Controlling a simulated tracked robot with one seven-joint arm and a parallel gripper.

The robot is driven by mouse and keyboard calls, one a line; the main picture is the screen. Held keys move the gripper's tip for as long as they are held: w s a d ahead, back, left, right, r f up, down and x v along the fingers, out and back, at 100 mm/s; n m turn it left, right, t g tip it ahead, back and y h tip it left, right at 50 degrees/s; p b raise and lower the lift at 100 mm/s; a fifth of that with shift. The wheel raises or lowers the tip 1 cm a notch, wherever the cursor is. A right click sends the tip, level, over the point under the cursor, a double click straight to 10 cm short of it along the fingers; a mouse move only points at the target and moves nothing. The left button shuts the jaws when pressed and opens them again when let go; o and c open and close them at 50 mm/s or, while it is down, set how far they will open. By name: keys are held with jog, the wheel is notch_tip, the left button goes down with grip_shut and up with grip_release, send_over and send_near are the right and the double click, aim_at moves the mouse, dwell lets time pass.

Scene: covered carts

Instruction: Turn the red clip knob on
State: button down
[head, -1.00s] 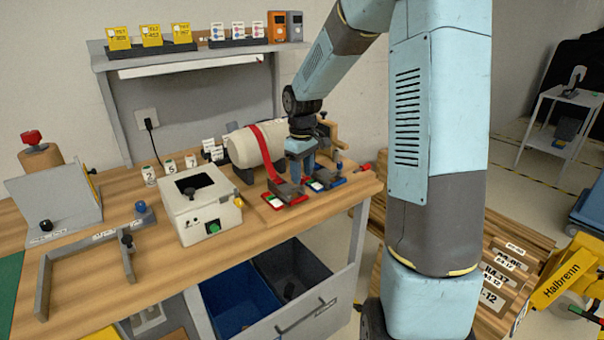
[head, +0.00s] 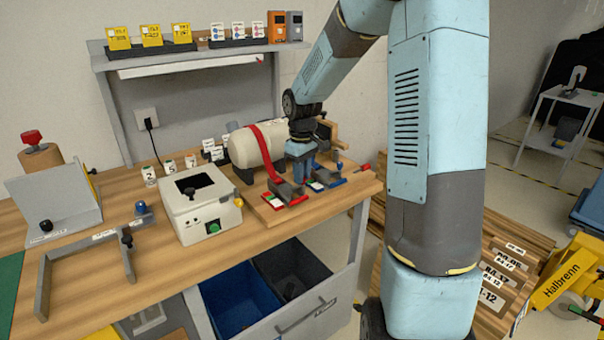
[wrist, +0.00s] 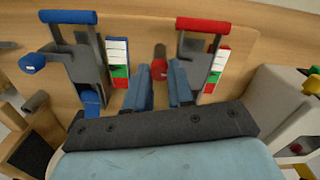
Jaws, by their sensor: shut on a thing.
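The red clip is a grey lever clip with a red bar (wrist: 203,25), at the right in the wrist view. Its grey body also shows in the head view (head: 287,191). The red clip knob (wrist: 160,66) stands just left of it in the wrist view, between the fingertips of my gripper (wrist: 161,72). The blue fingers are shut on the knob from both sides. In the head view my gripper (head: 306,172) is low over the clip board, and the knob is hidden there.
The blue clip (wrist: 85,52) and its blue knob (wrist: 32,62) are to the left in the wrist view. A cream tank (head: 247,149) with a red strap lies behind the clips. A white box (head: 198,207) with a green button stands left of the board.

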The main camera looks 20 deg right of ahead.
jog(key=shift+m, duration=0.6)
jog(key=c, duration=1)
grip_release()
jog(key=shift+r, duration=0.1)
notch_tip(320, 180, up, 14)
jog(key=shift+f, duration=0.25)
